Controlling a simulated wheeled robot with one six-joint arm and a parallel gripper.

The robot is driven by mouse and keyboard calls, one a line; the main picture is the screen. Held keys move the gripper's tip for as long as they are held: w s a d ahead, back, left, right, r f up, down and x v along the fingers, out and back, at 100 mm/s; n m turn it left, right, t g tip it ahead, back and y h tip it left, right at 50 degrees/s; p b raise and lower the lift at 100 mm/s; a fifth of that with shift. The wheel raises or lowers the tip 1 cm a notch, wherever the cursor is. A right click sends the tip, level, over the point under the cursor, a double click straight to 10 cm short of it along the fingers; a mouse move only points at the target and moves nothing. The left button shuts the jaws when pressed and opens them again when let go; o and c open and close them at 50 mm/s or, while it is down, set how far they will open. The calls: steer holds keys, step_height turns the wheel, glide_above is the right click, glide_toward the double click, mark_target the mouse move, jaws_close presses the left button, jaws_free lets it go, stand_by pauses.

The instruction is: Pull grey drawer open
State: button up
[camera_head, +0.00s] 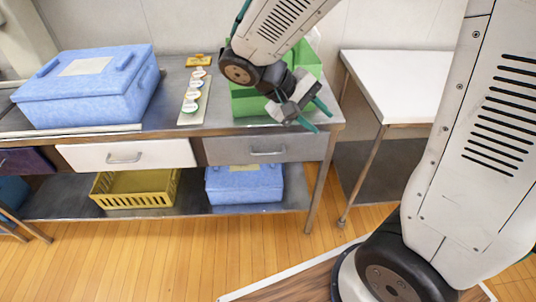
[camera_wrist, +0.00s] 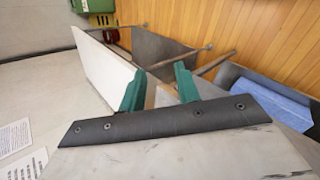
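The grey drawer (camera_head: 262,148) is in the right part of the metal table's front, with its face level with the white drawer beside it, so it looks shut. Its bar handle (camera_head: 268,153) is near the middle of its face. My gripper (camera_head: 318,116) hangs at the table's right end, above and right of the handle and apart from it. Its teal fingers are spread with nothing between them. In the wrist view my gripper (camera_wrist: 158,86) also shows parted fingers. I cannot make out the drawer handle in that view.
A green crate (camera_head: 247,102) stands behind my gripper on the table. The white drawer (camera_head: 125,154) is left of the grey one. A blue box (camera_head: 245,184) is on the shelf below. A white-topped side table (camera_head: 400,80) stands right. The floor (camera_head: 240,245) in front is clear.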

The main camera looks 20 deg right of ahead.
steer(key=w+a+f+n+t+h, duration=0.3)
steer(key=w+a+f+h, duration=0.2)
steer(key=w+f, duration=0.4)
steer(key=n+t+h, duration=0.1)
steer(key=n+t, duration=0.3)
steer(key=t, duration=0.3)
glide_toward(269, 154)
steer(key=x, duration=1)
steer(key=shift+w+d+f, duration=0.15)
steer(key=shift+w+f, duration=0.05)
steer(key=shift+w, duration=0.05)
jaws_close()
